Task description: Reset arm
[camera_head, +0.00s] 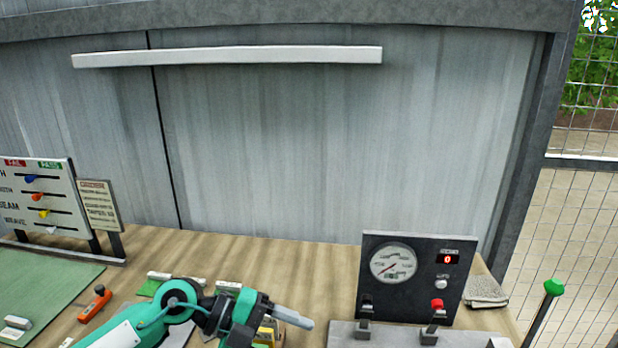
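My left arm, teal and black, reaches in from the bottom left. Its gripper (296,318) points right, low over the table, left of the gauge panel. Its grey fingers show as one narrow shape from the side, so I cannot tell whether they are open or shut. Nothing shows clearly between them. My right gripper is not in view.
The gauge panel (415,280) with a red button (437,304) stands right of my gripper. A green-knobbed lever (553,288) is at far right. An orange-handled tool (95,303), green mat (45,285) and slider board (42,197) are left. Wooden table (300,262) behind is clear.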

